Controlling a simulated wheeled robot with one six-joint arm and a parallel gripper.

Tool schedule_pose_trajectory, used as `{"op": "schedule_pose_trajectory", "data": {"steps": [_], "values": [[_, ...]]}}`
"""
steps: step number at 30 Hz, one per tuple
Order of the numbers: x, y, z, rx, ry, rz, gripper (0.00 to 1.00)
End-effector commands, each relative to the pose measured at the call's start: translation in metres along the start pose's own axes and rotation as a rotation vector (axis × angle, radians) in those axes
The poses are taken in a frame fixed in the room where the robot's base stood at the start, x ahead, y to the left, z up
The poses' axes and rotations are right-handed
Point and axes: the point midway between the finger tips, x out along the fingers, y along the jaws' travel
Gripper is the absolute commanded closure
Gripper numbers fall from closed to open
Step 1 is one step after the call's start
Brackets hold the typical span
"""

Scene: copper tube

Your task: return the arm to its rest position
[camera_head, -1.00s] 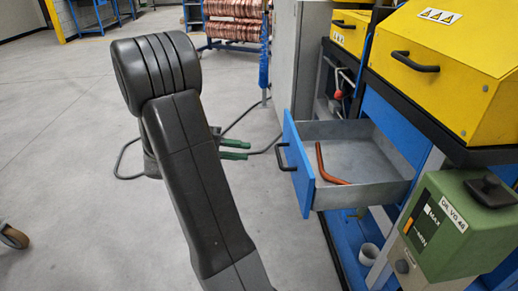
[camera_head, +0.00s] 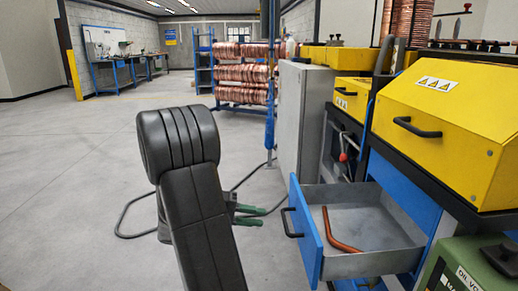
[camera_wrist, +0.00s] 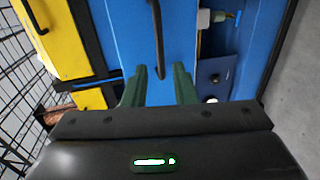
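My arm (camera_head: 190,180) rises in front of the body camera, bent at a thick dark joint. My gripper (camera_head: 258,215) shows past it in the head view, its green fingers pointing right toward the open drawer (camera_head: 372,265). A blue front with a dark handle (camera_wrist: 157,40) lies beyond the fingers. A bent copper tube (camera_head: 345,247) lies in the grey drawer, clear of the gripper.
Yellow machine covers (camera_head: 450,125) stand above the drawer at the right, with a green box (camera_head: 465,268) below them. A grey cabinet (camera_head: 302,120) and a rack of copper coils (camera_head: 243,75) stand behind. The floor at the left is open.

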Motion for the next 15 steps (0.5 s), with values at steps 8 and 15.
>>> {"op": "schedule_pose_trajectory", "data": {"steps": [8, 15], "values": [[0.055, -0.002, 0.001, 0.001, -0.004, 0.001, 0.75], [0.083, -0.001, 0.000, 0.001, -0.001, 0.000, 0.75]]}}
